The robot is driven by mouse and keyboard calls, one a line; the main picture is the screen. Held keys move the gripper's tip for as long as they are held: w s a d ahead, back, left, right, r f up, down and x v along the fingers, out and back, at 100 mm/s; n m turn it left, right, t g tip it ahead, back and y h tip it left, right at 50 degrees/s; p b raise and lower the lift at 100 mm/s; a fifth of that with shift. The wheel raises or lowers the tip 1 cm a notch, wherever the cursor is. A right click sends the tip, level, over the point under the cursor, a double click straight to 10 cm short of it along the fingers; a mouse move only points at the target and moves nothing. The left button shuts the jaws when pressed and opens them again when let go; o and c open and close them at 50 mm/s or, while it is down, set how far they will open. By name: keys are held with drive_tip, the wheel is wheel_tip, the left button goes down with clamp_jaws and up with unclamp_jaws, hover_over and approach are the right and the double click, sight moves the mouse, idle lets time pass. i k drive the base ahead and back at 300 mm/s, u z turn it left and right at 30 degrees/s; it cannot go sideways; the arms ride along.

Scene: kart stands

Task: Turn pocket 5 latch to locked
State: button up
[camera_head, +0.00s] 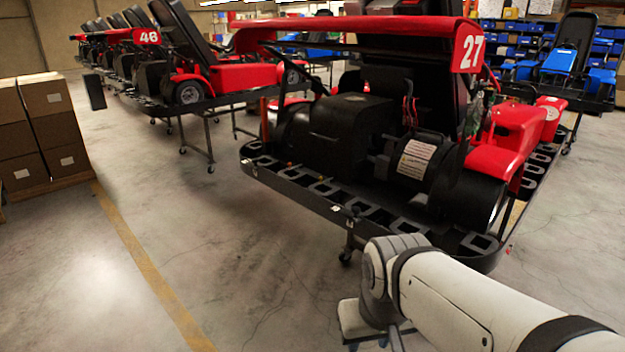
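A red and black kart numbered 27 (400,150) sits raised on a wheeled stand. Along the near edge of its black tray (300,195) runs a row of several square pockets. Small orange spots show at a few of the left pockets. I cannot tell which pocket is number 5, nor see how any latch is turned. My gripper (376,343) points down at the bottom of the picture, in front of and below the tray's near edge, apart from it. Its fingertips are cut off by the frame edge, so its opening does not show.
Cardboard boxes (45,110) are stacked at the far left. A blue kart (563,62) is at the back right. Concrete floor with a yellow line (135,245) lies open at front left.

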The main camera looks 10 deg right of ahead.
sight(354, 210)
drive_tip(key=u, duration=0.05)
drive_tip(key=i, duration=1.35)
drive_tip(key=z, duration=0.1)
